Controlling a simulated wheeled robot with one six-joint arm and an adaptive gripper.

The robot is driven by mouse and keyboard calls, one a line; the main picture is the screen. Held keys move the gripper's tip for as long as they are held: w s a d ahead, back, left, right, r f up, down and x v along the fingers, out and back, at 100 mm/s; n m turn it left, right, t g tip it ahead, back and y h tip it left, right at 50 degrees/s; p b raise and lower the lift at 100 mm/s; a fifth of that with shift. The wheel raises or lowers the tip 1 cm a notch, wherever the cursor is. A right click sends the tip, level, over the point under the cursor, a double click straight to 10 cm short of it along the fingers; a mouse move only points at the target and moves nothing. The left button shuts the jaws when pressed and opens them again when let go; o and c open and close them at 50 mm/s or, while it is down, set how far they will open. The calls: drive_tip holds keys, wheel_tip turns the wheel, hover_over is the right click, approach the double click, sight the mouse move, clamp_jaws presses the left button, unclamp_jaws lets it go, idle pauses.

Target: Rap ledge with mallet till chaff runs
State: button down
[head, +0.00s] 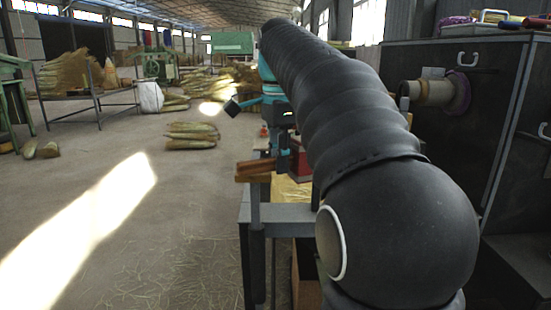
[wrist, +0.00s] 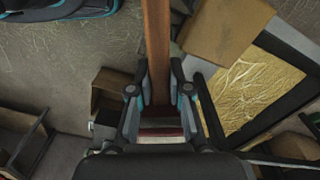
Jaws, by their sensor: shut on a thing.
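In the wrist view my gripper (wrist: 160,82) has its two fingers on either side of a brown wooden bar (wrist: 157,28) and is shut on it. The bar looks like the mallet's handle and runs out of the top of the view; no mallet head can be made out. In the head view my dark arm hides much of the work place, and teal parts of my wrist show beyond it. A bed of golden chaff or straw (wrist: 258,92) lies in a dark-edged frame right of my gripper. I cannot tell which edge is the ledge.
A grey metal bench (head: 258,212) stands in front, with brown wooden pieces (head: 254,170) at its edge. A dark cabinet (head: 462,130) fills the right side. Broom straw bundles (head: 190,135) lie on the floor farther back. The concrete floor at left is mostly clear.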

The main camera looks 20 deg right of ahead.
drive_tip(key=w+d+f+n+p, duration=0.1)
drive_tip(key=w+d+f+n, duration=0.5)
drive_tip(key=n, duration=0.7)
drive_tip(key=shift+w+d+f+p, duration=0.4)
drive_tip(key=shift+w+f, duration=0.2)
drive_tip(key=shift+f, duration=0.4)
drive_tip(key=shift+f, duration=0.1)
wheel_tip(320, 180, down, 9)
drive_tip(key=b, duration=0.6)
wheel_tip(320, 180, up, 4)
drive_tip(key=p, duration=0.4)
drive_tip(key=shift+p, duration=0.35)
